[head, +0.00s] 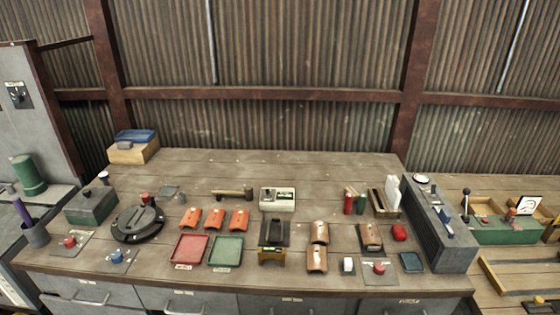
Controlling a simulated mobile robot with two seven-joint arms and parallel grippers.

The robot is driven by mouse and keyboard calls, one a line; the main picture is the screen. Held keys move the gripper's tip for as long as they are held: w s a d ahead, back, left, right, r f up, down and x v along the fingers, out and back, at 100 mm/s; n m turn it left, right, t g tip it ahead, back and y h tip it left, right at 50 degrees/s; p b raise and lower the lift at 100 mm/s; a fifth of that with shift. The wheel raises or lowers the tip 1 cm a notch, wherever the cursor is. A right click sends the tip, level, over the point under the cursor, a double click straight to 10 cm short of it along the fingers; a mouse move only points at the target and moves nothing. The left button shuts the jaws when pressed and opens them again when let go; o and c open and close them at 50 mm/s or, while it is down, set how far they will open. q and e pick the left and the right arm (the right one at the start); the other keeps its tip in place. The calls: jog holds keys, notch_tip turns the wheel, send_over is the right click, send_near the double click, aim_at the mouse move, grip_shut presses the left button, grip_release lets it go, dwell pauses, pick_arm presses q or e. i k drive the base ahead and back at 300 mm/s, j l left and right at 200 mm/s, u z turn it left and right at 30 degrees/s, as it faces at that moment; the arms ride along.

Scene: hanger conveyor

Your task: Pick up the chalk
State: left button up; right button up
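No piece in the head view can be told for certain as the chalk. A small white block (348,265) sits near the front edge of the wooden workbench (300,171), right of a brown curved piece (316,260). A red stick (348,202) and a green stick (360,204) stand upright further back, left of a holder with white sheets (392,192). Neither of my grippers is in view.
Red (188,249) and green (226,250) trays lie at the front, with orange pieces (214,219) behind. A black round device (138,224) is left; a grey console (440,230) bounds the right. The bench's back middle is clear.

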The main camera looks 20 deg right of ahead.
aim_at(348, 264)
jog(key=z, duration=1.3)
